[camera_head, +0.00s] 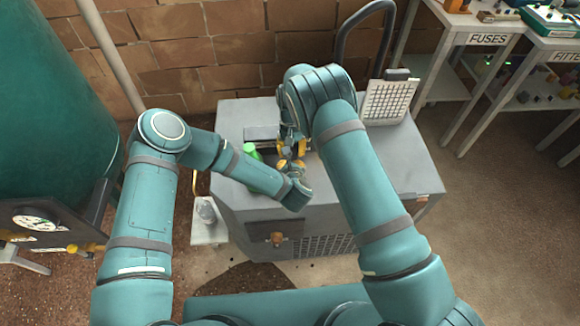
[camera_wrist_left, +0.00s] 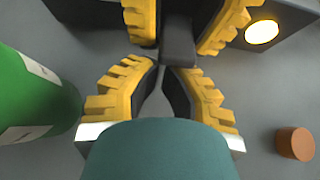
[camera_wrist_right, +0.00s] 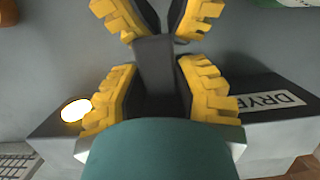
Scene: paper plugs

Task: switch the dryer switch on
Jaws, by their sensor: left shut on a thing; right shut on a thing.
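The dark switch box with a "DRYER" label (camera_wrist_right: 275,100) is on the grey cabinet top; part of it also shows in the head view (camera_head: 262,133). Its round lamp (camera_wrist_right: 76,109) glows bright and also shows in the left wrist view (camera_wrist_left: 262,32). A dark grey bar (camera_wrist_right: 154,60), seemingly the switch lever, lies between both grippers. My right gripper (camera_wrist_right: 155,75) is shut on it. My left gripper (camera_wrist_left: 163,70) faces it from the opposite side, also shut on the bar. The fingers hide parts of the bar, and I cannot tell its tilt.
A green bottle (camera_wrist_left: 35,95) stands close beside my left gripper. A small orange-brown knob (camera_wrist_left: 295,143) is on the other side. A white grille panel (camera_head: 388,101) stands at the cabinet's back right. The cabinet's right top (camera_head: 400,165) is clear.

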